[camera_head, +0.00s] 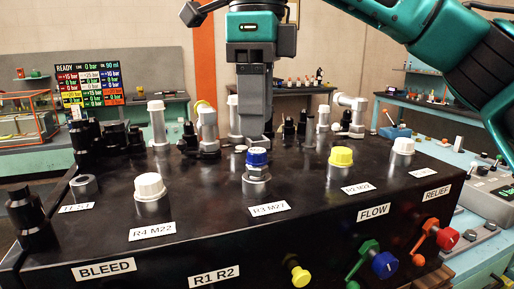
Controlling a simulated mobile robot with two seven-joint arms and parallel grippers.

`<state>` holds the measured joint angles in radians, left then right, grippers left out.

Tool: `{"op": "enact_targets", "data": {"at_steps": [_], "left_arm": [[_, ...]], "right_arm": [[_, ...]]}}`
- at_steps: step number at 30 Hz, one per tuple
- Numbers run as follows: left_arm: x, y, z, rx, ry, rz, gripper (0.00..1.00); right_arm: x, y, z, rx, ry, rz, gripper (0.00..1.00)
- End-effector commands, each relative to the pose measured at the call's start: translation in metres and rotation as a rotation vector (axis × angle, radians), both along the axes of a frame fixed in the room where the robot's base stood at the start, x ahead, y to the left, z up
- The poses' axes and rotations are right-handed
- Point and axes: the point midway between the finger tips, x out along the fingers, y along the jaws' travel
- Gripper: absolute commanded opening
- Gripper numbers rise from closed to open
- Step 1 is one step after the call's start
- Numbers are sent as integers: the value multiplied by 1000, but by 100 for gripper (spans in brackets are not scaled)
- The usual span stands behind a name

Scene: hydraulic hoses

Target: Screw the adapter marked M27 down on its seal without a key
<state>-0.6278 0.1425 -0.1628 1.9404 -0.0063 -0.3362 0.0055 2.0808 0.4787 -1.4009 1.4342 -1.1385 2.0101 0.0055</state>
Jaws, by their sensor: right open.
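The fitting behind the label R3 M27 (270,209) stands upright on the black block, a metal hex body (257,174) with a blue top (257,157). I take it as the M27 adapter; its seal cannot be made out. My right gripper (256,133) points straight down just behind and above the blue top. It is open, with no object visible in it; the gap between its fingers is hard to see from here. Whether it touches the blue top cannot be told. My left gripper is not in view.
On the black block (110,222), a white-capped fitting (150,187) stands left, a yellow-capped one (341,157) and another white-capped one (403,147) right. Tall metal fittings (157,124) stand behind. Coloured knobs (384,264) stick out of the front face. A readout screen (89,85) stands behind.

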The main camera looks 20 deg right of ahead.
Motion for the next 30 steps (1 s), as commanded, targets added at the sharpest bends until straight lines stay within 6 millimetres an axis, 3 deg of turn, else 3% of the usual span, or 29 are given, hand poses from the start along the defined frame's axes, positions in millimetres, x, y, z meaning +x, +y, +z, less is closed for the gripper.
{"op": "enact_targets", "data": {"at_steps": [6,12,23,30], "left_arm": [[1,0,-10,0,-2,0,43],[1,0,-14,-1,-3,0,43],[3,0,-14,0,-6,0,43],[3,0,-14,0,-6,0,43]], "right_arm": [[0,0,-41,2,2,1,59],[-1,0,-59,1,0,0,59],[0,0,-63,0,-1,-1,59],[0,0,-62,0,-1,-1,38]]}}
